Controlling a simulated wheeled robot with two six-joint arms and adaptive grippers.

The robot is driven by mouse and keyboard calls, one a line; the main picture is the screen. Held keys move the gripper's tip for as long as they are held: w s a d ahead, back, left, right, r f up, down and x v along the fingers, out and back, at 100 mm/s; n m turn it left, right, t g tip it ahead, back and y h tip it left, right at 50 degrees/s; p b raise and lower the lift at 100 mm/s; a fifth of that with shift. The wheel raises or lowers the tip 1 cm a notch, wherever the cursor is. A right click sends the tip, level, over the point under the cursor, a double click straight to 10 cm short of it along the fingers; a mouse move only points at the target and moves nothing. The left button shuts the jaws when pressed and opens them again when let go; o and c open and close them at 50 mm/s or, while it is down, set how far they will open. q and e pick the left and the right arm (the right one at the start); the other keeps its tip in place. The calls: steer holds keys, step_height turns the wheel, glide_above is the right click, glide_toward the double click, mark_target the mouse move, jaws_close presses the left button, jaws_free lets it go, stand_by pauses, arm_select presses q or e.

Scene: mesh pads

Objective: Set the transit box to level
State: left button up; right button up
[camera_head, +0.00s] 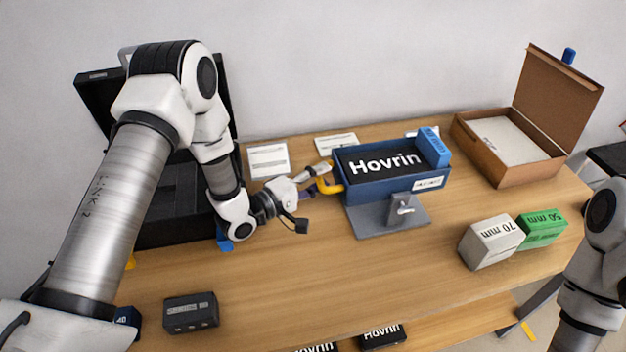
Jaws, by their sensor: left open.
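The blue transit box (373,188) sits on a grey stand (400,224) near the middle of the table. It looks tilted, its right side higher than its left in the picture. It holds a black block marked "Hovrin" (377,162) and a blue block (434,147) at its right end. A yellow handle (328,187) sticks out at its left end. My left gripper (322,178) is open at this handle; whether its fingers touch the handle cannot be told. Of my right arm only links show at the lower right edge; its gripper is out of view.
A grey "70 mm" block (486,245) and a green "50 mm" block (542,229) stand at the right. An open brown carton (522,169) is behind them. An open black case (172,232) is behind my left arm. A dark block (191,313) lies front left. The front middle is clear.

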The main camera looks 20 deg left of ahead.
arm_select(q)
steer(key=v, duration=1.2)
